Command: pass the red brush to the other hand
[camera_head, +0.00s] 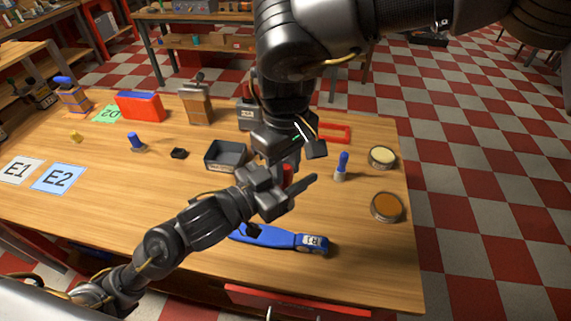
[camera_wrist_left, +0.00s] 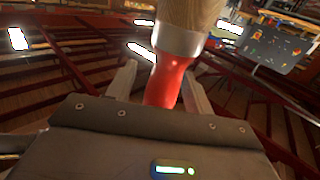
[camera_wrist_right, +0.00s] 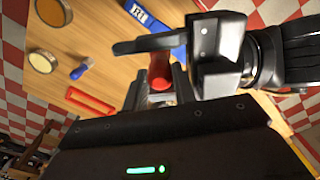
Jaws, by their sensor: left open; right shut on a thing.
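The red brush (camera_head: 288,173) is mostly hidden between my two grippers above the table in the head view. My right gripper (camera_head: 288,158) comes from above and is shut on it. In the right wrist view, the brush's red part (camera_wrist_right: 159,70) shows between the right fingers. My left gripper (camera_head: 300,186) is open, just below.
A blue tool labelled R1 (camera_head: 280,238) lies below the grippers. A grey tray (camera_head: 226,157) stands left of them. A blue-topped brush (camera_head: 342,167) and two round tins (camera_head: 383,157) (camera_head: 387,207) stand right. A red frame (camera_head: 334,133) lies behind.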

